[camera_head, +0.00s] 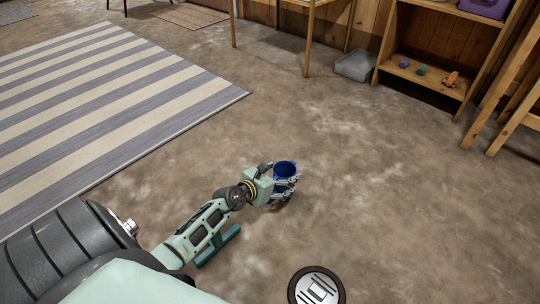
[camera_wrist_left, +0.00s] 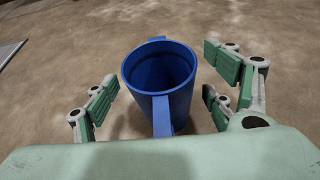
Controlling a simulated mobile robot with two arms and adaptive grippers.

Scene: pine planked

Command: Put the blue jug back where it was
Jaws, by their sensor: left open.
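The blue jug (camera_head: 285,168) is upright in the middle of the head view, apparently on the brown floor or just above it; I cannot tell which. In the left wrist view the jug (camera_wrist_left: 160,84) shows its open, empty top, with a handle on the near side and another projection on the far side. My left gripper (camera_head: 287,186) is at the jug, and in the wrist view my left gripper (camera_wrist_left: 165,90) has its fingers open on both sides of it, with gaps showing. The jug's base is partly hidden. My right gripper is not in view.
A striped rug (camera_head: 110,95) lies at the left. Wooden legs (camera_head: 510,120) stand at the right. The floor around the jug is clear.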

